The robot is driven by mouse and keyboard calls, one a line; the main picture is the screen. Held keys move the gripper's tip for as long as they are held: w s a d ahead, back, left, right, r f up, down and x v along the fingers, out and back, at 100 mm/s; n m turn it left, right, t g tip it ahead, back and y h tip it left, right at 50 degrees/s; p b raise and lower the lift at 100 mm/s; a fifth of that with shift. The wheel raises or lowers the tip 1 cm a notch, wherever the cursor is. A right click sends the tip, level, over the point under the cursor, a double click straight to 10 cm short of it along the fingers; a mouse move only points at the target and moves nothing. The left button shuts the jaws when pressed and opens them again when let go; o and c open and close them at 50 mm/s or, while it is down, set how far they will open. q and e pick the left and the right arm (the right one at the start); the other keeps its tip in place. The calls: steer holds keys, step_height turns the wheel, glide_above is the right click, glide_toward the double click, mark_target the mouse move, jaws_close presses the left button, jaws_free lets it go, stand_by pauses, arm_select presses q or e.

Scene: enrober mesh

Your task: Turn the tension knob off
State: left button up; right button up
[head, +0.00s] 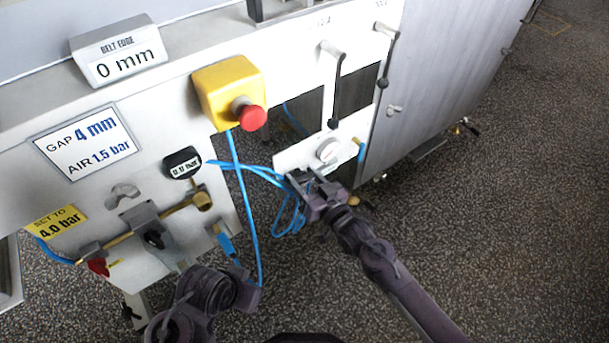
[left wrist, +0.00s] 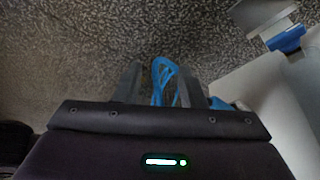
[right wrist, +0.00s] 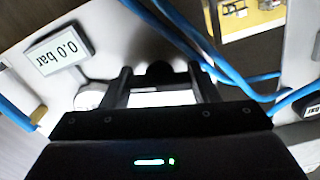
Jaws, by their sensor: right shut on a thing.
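My right gripper (head: 312,183) is at the small white panel (head: 290,160) low on the machine front. In the right wrist view its fingers (right wrist: 160,84) are shut on a dark rounded knob (right wrist: 158,72), which I take to be the tension knob. The gripper hides most of it in the head view, and I cannot read its setting. A display reading 0.0 bar (right wrist: 66,53) is beside it in the right wrist view. My left gripper (left wrist: 158,88) is open and empty in the left wrist view, with floor and blue hose beyond its fingers.
Blue hoses (head: 250,170) loop close to my right gripper. A yellow box with a red stop button (head: 252,118) is above left. Black-handled levers (head: 336,90) are above right. Brass fittings and a red-handled valve (head: 98,266) are at lower left. Speckled floor is open at right.

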steer(key=n, duration=0.3)
steer(key=shift+n+p, duration=0.35)
steer(key=shift+n, duration=0.95)
steer(key=n+p, duration=0.1)
steer(key=n, duration=0.8)
steer(key=shift+n, duration=0.4)
steer(key=n, duration=0.4)
steer(key=shift+p, duration=0.3)
arm_select(q)
steer(key=shift+s+a+r+n+g+y, duration=0.1)
steer(key=shift+s+a+r+g+y, duration=0.15)
steer(key=shift+a, duration=0.3)
steer(key=shift+s+a+r+n+g+y, duration=0.1)
steer(key=shift+s+a+r+g+y, duration=0.05)
steer(key=shift+a+g, duration=0.3)
steer(key=shift+s+a+r+n+g+y, duration=0.1)
steer(key=shift+s+a+r+g+y, duration=0.1)
steer(key=shift+a, duration=0.4)
arm_select(e)
steer(key=shift+n, duration=0.7)
arm_select(q)
steer(key=shift+s, duration=0.15)
